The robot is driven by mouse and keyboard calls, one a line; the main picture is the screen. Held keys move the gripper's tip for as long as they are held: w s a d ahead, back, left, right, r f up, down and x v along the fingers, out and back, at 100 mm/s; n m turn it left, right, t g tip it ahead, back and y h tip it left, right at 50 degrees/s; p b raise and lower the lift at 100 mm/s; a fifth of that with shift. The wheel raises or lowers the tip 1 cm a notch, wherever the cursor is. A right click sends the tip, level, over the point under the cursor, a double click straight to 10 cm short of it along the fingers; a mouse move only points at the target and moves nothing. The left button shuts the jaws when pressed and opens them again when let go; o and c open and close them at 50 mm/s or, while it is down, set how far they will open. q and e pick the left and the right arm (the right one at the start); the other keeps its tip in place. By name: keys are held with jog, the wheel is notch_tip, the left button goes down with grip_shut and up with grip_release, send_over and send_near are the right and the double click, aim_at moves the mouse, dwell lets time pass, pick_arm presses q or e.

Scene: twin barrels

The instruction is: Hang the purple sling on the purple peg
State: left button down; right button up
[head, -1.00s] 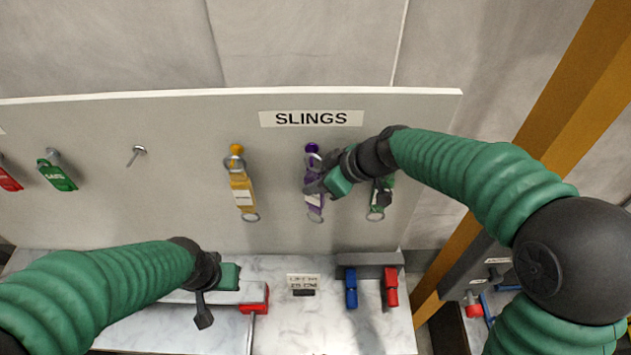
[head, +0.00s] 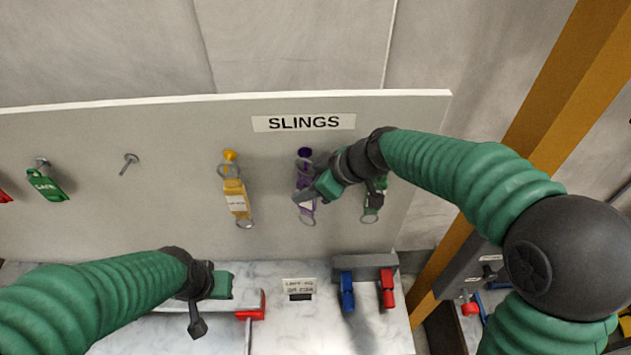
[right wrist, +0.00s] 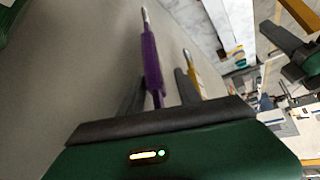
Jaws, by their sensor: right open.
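The purple sling (head: 306,208) hangs down the front of the board, its upper end just under the purple peg (head: 305,153). Its top ring seems to be around the peg, but my gripper partly covers it. My right gripper (head: 309,194) is open at the sling's right side. In the right wrist view the purple sling (right wrist: 152,65) runs between the two dark fingers, with a gap on each side. My left gripper (head: 208,305) is low over the bench, away from the slings; its jaw gap is unclear.
A yellow sling (head: 236,195) hangs left of the purple one, and a green sling (head: 371,205) hangs close on the right, partly behind my right wrist. Blue and red handles (head: 347,292) stand below.

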jog(key=b+v, duration=0.4)
jog(key=v, duration=1.3)
jog(key=s+d+f+m+h+b, duration=0.2)
jog(key=s+d+f+m+b, duration=0.1)
jog(key=f, duration=0.9)
jog(key=s+d+f+m+g+h+b, duration=0.1)
jog(key=s+f+m, duration=0.4)
jog(key=f, duration=0.8)
jog(key=s+d+f+m+h+b, duration=0.3)
jog(key=s+d+f+m+b, duration=0.1)
jog(key=f, duration=0.8)
jog(key=shift+s+d+f+h+b, duration=0.15)
jog(key=shift+s+d+h+b, duration=0.2)
jog(key=shift+s+d, duration=0.5)
jog(key=shift+w+d, duration=0.2)
jog(key=shift+w, duration=0.05)
